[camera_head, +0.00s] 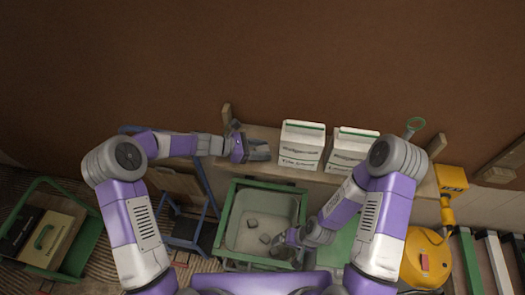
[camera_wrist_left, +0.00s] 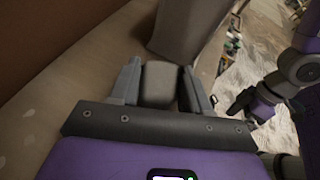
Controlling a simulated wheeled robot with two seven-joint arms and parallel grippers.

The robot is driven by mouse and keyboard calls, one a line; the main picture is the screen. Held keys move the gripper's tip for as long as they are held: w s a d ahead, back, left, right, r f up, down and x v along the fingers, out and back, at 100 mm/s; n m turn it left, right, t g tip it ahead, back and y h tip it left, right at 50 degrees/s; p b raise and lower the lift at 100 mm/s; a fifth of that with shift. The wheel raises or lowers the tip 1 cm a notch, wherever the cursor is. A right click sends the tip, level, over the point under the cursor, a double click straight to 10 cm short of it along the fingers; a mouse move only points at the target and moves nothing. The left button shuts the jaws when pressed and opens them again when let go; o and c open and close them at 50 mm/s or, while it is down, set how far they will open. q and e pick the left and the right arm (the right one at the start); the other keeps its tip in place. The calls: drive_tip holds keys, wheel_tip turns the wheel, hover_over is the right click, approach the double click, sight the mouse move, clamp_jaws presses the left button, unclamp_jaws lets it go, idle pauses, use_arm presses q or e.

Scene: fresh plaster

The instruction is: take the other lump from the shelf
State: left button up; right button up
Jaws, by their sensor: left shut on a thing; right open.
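My left gripper (camera_head: 262,151) is over the pale shelf (camera_head: 262,132), at its left part beside the white bags. In the left wrist view its two fingers are shut on a grey lump (camera_wrist_left: 159,84), which sits between them. The lump is hard to make out in the head view. Whether it still touches the shelf I cannot tell. My right gripper (camera_head: 284,250) is open, low over the tub's right side.
Two white bags with green tops (camera_head: 300,149) (camera_head: 350,148) stand on the shelf right of my left gripper. A blue stepladder (camera_head: 206,187) stands left of the tub. A yellow machine (camera_head: 428,252) is at right, a green crate (camera_head: 84,243) at far left.

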use_arm(q)
drive_tip(key=shift+c, duration=1.4)
drive_tip(key=shift+r, duration=0.1)
